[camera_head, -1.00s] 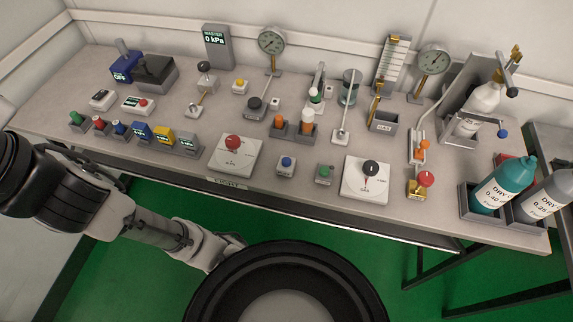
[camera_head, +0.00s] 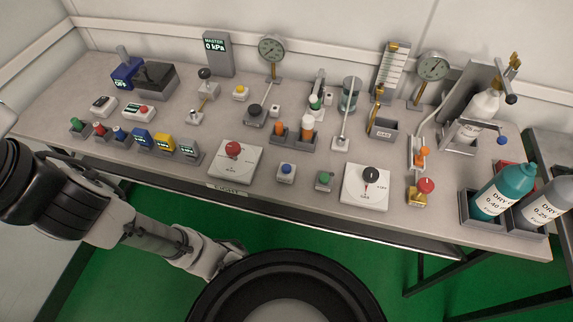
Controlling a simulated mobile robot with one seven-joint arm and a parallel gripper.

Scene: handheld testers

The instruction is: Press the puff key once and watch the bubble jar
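A glass jar with a dark top (camera_head: 350,93) stands at the back middle of the bench and may be the bubble jar. Its contents are too small to make out, and a pale lever partly covers it. No label I can read marks the puff key. Small push keys in view include a blue one (camera_head: 286,172), a green one (camera_head: 325,180) and a yellow one (camera_head: 240,92). My gripper (camera_head: 232,254) is low in front of the bench, over the green floor and apart from every key. Its fingers are partly hidden by my round black base part.
Red-knob (camera_head: 234,159) and black-knob (camera_head: 366,187) dial boxes sit along the bench's front edge. Teal (camera_head: 503,190) and grey (camera_head: 543,205) bottles stand in holders at the right. The master display (camera_head: 215,45) reads 0 kPa. Open floor lies before the bench.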

